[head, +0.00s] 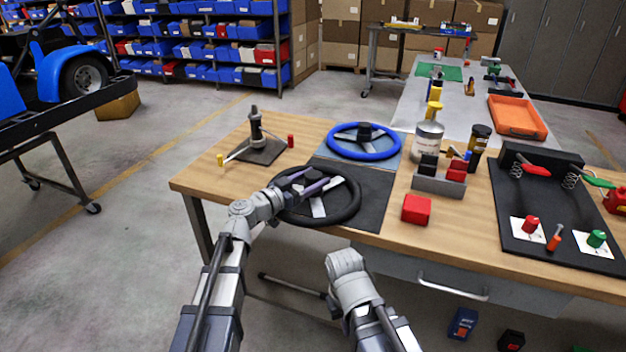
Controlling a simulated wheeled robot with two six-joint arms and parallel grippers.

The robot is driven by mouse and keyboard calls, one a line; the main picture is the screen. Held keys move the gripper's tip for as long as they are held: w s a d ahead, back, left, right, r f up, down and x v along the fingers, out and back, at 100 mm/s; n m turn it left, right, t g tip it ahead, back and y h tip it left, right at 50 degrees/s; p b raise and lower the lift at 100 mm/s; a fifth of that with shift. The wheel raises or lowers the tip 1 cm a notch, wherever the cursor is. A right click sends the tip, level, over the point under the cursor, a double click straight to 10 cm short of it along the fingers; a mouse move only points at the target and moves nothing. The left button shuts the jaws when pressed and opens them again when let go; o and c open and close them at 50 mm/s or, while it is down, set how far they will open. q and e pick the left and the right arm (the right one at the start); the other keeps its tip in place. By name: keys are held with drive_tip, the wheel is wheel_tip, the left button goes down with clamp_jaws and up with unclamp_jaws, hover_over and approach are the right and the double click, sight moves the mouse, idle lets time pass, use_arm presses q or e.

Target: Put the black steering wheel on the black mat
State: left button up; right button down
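The black steering wheel (353,208), with pale spokes, is at the front edge of the wooden table. It overlaps the left part of the black mat (379,190), and its left side reaches toward bare wood. Whether it rests on the mat or is slightly above it is unclear. My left gripper (302,184) is at the wheel's middle, with its purplish fingers over the hub area. The hub is hidden, so its grip is unclear. My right gripper (346,262) is low in front of the table, away from the wheel; its fingers do not show clearly.
A blue steering wheel (401,146) lies on a blue-grey mat (324,151) just behind. A dark stand (259,150) is at the left. A red block (416,209) and a grey caddy (438,184) are right of the black mat. A black board (514,233) lies farther right.

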use_arm(q)
drive_tip(key=shift+o, duration=1.4)
drive_tip(key=shift+r, duration=0.1)
drive_tip(key=shift+r, duration=0.2)
drive_tip(key=v, duration=1.2)
drive_tip(key=shift+f, duration=0.1)
